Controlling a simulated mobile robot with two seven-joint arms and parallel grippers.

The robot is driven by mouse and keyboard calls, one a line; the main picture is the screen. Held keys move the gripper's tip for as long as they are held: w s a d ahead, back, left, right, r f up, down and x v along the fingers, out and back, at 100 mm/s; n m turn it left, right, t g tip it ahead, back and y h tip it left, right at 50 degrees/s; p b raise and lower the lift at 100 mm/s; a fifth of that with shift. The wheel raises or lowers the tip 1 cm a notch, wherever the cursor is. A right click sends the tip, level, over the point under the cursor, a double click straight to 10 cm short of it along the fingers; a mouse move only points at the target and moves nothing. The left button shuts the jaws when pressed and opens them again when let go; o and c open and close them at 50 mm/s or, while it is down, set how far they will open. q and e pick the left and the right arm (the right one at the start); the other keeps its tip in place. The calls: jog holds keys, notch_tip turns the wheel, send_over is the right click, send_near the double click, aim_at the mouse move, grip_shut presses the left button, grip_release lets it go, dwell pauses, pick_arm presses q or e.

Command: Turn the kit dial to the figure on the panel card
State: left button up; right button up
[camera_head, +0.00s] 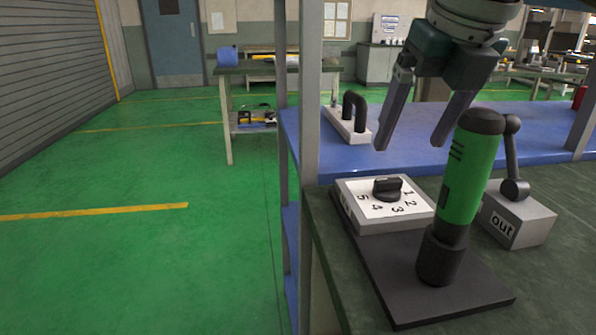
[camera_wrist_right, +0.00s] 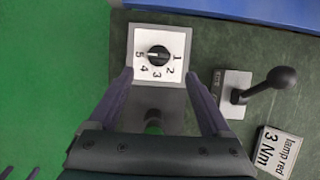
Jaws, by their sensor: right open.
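The kit dial is a black knob (camera_head: 387,187) on a white face with figures 1 to 5, on a grey box (camera_head: 400,224). In the right wrist view the knob (camera_wrist_right: 158,55) has a light mark on its left side, toward the 5. A card (camera_wrist_right: 278,149) reading "lamp red 3 Nm" lies to the right in that view; in the head view I cannot make it out. My right gripper (camera_head: 412,146) is open and empty, above and apart from the dial. In the wrist view its fingers (camera_wrist_right: 164,85) reach toward the dial box.
A green and black tool (camera_head: 463,178) stands on the dark base plate (camera_head: 392,300) beside the dial. A grey lever box (camera_head: 518,216) marked "out" stands right of it. A blue bench (camera_head: 440,155) with a handled block (camera_head: 347,125) lies behind. A grey post (camera_head: 308,90) stands left.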

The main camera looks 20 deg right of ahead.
aim_at(391, 180)
jog(key=x, duration=0.8)
jog(key=shift+a+b, duration=0.1)
jog(key=shift+b, duration=0.3)
grip_shut()
